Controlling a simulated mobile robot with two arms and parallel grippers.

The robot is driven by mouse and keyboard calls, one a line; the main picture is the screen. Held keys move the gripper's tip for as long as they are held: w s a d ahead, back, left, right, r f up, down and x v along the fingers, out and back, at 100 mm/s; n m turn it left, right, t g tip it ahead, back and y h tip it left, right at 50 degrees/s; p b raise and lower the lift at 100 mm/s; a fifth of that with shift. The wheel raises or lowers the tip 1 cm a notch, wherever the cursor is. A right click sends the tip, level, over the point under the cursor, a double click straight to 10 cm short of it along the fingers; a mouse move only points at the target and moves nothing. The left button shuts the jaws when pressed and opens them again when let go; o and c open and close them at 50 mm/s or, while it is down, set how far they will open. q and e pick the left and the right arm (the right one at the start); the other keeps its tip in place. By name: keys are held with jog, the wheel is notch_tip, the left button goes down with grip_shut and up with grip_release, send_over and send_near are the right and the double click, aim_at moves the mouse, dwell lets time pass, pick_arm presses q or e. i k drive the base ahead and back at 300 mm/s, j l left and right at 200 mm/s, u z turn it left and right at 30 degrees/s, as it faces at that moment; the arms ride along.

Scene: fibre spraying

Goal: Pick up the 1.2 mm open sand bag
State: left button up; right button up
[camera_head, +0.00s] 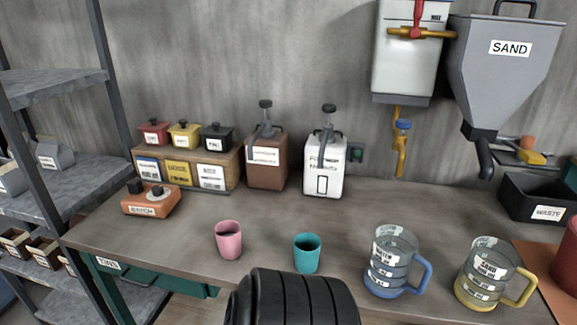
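I cannot make out a sand bag marked 1.2 mm in the head view. A grey, house-shaped item (54,154) with a small unreadable label sits on the left shelf, and another grey item (9,178) is cut off by the left edge. I cannot tell what either is. A grey hopper labelled SAND (507,75) hangs on the wall at the upper right. Neither of my grippers is in view. A black ribbed part, probably mine, fills the bottom middle.
A workbench (190,230) holds a pink cup (228,240), a teal cup (307,253), a blue-handled jug (392,262), a yellow-handled jug (485,275) and two pump dispensers at the back. A black WASTE bin (540,200) stands at right. Metal shelving (60,90) stands at left.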

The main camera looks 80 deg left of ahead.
aim_at(45, 250)
jog(key=u, duration=3.3)
jog(key=j+u, duration=0.15)
jog(key=j, duration=0.4)
jog(key=i, duration=0.05)
